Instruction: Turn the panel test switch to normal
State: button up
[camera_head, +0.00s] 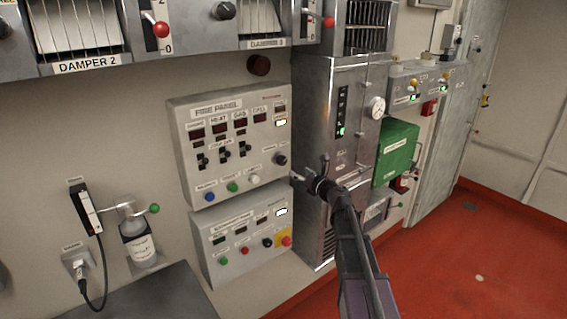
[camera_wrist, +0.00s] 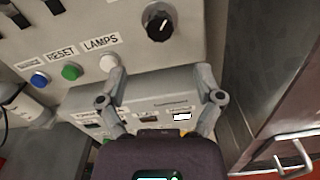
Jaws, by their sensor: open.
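The fire panel (camera_head: 228,112) is a light grey wall box with several red displays. A black rotary knob (camera_head: 281,159) sits at its lower right; its label is too small to read, so I cannot tell for sure that it is the test switch. The knob also shows at the top of the wrist view (camera_wrist: 158,21), with a white pointer mark whose setting I cannot read. My gripper (camera_head: 297,178) is open and empty, just below and right of the knob. In the wrist view, its spread fingers (camera_wrist: 161,73) are apart from the knob.
Blue (camera_head: 210,196), green (camera_head: 232,187) and white (camera_head: 253,180) buttons line the panel's bottom edge. A second panel (camera_head: 228,231) with buttons is below. A tall metal cabinet (camera_head: 312,110) stands close at right. The red floor (camera_head: 470,260) is mostly clear.

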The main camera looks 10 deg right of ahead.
aim_at(284, 162)
jog(key=x, duration=0.9)
jog(key=shift+w+a, duration=0.2)
jog(key=shift+w, duration=0.1)
jog(key=c, duration=1.1)
